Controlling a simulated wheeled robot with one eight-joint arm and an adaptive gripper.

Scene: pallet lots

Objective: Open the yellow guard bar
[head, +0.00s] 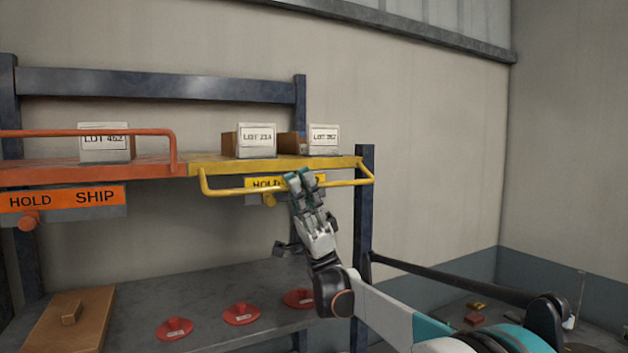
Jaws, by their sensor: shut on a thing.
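The yellow guard bar (231,191) runs along the front of the yellow shelf (213,162), just below the shelf's edge. Its bent ends show at left and right. My gripper (298,178) is at the bar, right of its middle, and its fingers are shut on the bar. The fingers hide a short stretch of the bar and part of the yellow HOLD sign (264,184) behind it. A yellow knob (269,200) sticks out below the sign, left of my fingers.
Boxes labelled LOT (257,141) stand on the yellow shelf. An orange guard bar (90,133) stands raised at left, above a HOLD SHIP sign (62,198). Below, a grey shelf (225,285) carries red knobbed discs (241,314) and a brown board (70,325). A dark post (364,230) stands right of my gripper.

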